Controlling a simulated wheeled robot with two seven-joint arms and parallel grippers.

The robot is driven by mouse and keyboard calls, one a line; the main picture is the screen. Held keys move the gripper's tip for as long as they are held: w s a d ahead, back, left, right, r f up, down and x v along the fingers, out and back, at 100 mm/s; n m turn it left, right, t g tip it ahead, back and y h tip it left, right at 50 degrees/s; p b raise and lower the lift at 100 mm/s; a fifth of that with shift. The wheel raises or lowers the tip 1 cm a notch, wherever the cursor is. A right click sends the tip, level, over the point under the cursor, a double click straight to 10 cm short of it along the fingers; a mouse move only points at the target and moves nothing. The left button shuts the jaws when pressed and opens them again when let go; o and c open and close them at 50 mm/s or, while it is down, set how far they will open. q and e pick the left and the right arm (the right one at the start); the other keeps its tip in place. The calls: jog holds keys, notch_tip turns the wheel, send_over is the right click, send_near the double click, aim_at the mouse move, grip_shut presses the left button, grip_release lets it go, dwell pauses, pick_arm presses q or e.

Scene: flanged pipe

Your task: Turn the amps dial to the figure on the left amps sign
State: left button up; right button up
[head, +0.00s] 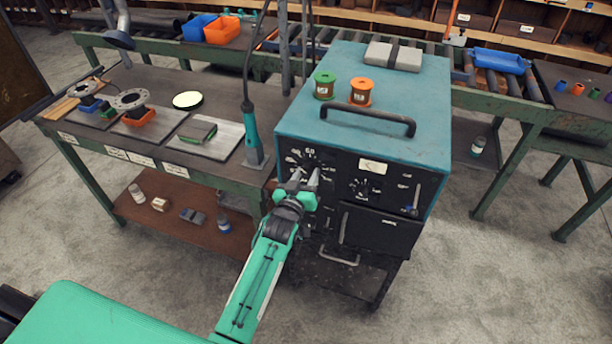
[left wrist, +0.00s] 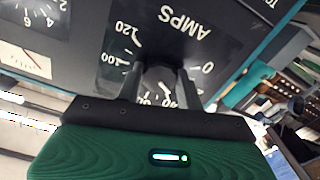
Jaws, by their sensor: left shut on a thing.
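The teal welding machine (head: 340,110) stands at the bench's right end, its black front panel toward me. The amps dial (left wrist: 160,84) is on the panel's upper left, under upside-down AMPS lettering in the left wrist view. Figures 0, 120 and 100 show around it; its pointer is hidden. My left gripper (head: 304,178) is at this dial, its fingers (left wrist: 160,88) on either side of the knob, shut on it. Small white signs (head: 117,153) line the bench's front edge; their figures are too small to read. My right gripper is not in view.
A second dial (head: 364,188) and a lever (head: 415,200) are right of the amps dial. A torch (head: 250,135) stands left of the machine. Green and orange spools (head: 361,92) sit on top behind a black handle (head: 368,120). The floor in front is partly clear.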

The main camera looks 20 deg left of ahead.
pick_arm(q)
jog(key=shift+m, duration=0.4)
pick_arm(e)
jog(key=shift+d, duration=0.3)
pick_arm(q)
jog(key=shift+m, duration=0.3)
jog(key=m, duration=0.4)
jog(key=shift+a, duration=0.1)
jog(key=m, duration=0.4)
jog(key=shift+b, duration=0.3)
jog(key=shift+m, duration=1.2)
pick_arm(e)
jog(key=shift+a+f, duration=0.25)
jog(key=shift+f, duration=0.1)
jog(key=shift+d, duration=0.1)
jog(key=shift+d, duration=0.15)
pick_arm(q)
jog(key=o, duration=1)
jog(key=shift+s, duration=0.1)
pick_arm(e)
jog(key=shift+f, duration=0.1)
